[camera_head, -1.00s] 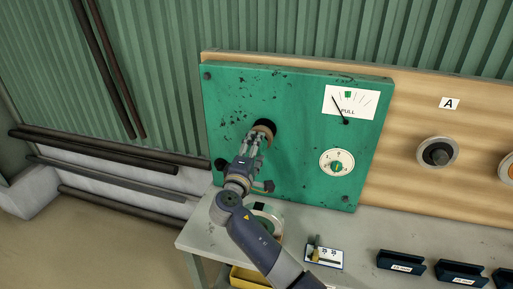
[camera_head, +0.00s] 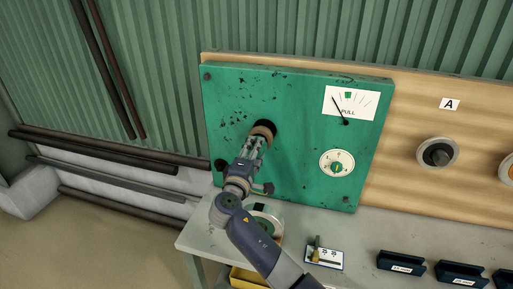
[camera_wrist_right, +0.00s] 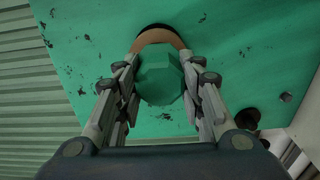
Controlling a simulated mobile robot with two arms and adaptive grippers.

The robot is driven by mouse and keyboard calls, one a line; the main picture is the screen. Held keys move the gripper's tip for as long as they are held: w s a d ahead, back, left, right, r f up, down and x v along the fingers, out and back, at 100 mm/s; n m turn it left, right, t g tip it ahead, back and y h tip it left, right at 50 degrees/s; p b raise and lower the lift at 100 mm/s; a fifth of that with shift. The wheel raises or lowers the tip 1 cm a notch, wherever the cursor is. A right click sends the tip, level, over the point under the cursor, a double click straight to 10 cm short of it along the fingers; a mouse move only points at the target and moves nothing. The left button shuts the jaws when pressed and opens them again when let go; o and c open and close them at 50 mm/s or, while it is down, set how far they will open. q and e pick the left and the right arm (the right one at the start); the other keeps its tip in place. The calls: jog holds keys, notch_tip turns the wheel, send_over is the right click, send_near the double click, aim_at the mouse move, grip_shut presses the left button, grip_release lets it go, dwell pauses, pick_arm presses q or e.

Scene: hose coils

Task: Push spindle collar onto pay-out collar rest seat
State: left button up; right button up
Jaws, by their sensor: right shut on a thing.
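My right gripper (camera_head: 262,143) reaches up to the green panel (camera_head: 300,110). In the right wrist view its fingers (camera_wrist_right: 160,85) are shut on a green faceted collar (camera_wrist_right: 160,78), one finger on each side. Just behind the collar is a tan ring (camera_wrist_right: 158,38) with a dark inside, at the panel face. The tan ring also shows in the head view (camera_head: 264,127), just past the fingertips. The collar covers the middle of the ring, so I cannot tell whether the two touch. Nothing in view is marked as the pay-out rest seat. My left gripper is not in view.
The panel carries a PULL gauge (camera_head: 350,103) and a round dial (camera_head: 337,162). A wooden board to the right has an A label (camera_head: 449,104) and a round fitting (camera_head: 437,153). Dark labelled holders (camera_head: 401,262) and a card (camera_head: 323,258) are on the bench (camera_head: 360,235).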

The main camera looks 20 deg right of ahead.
jog(key=shift+s+a+r, duration=0.1)
jog(key=shift+s+a, duration=0.05)
jog(key=shift+s, duration=0.05)
dwell(0.3)
jog(key=shift+p+v, duration=0.3)
jog(key=shift+v, duration=1.3)
jog(key=v, duration=0.6)
jog(key=shift+p, duration=0.4)
jog(key=shift+s+a, duration=0.1)
